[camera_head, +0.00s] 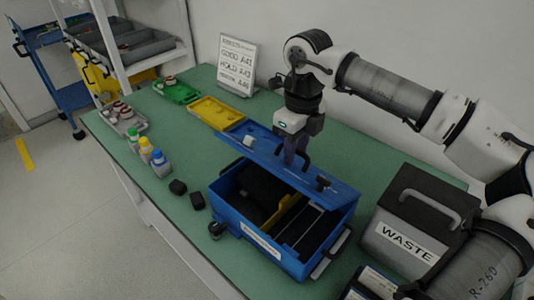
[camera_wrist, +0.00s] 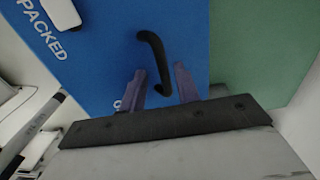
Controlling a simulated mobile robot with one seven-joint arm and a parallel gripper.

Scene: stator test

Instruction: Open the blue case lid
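The blue case (camera_head: 228,213) sits on the green table, its inside partly showing, with dark contents and a yellow divider (camera_head: 285,215). Its blue lid (camera_head: 330,187) is raised off the front rim and slants over the back part. A black handle is on the lid's upper face; it shows in the wrist view as a bent bar (camera_wrist: 150,50). My gripper (camera_head: 290,158) is at this handle, above the lid. In the wrist view its two fingers (camera_wrist: 160,82) are apart, with the handle's lower end between them. Contact with the handle cannot be told.
A grey waste box (camera_head: 390,215) stands right of the case. Small black blocks (camera_head: 178,187) and capped bottles (camera_head: 146,150) are to the left. Yellow (camera_head: 215,113) and green (camera_head: 177,92) trays and a sign (camera_head: 238,65) are behind.

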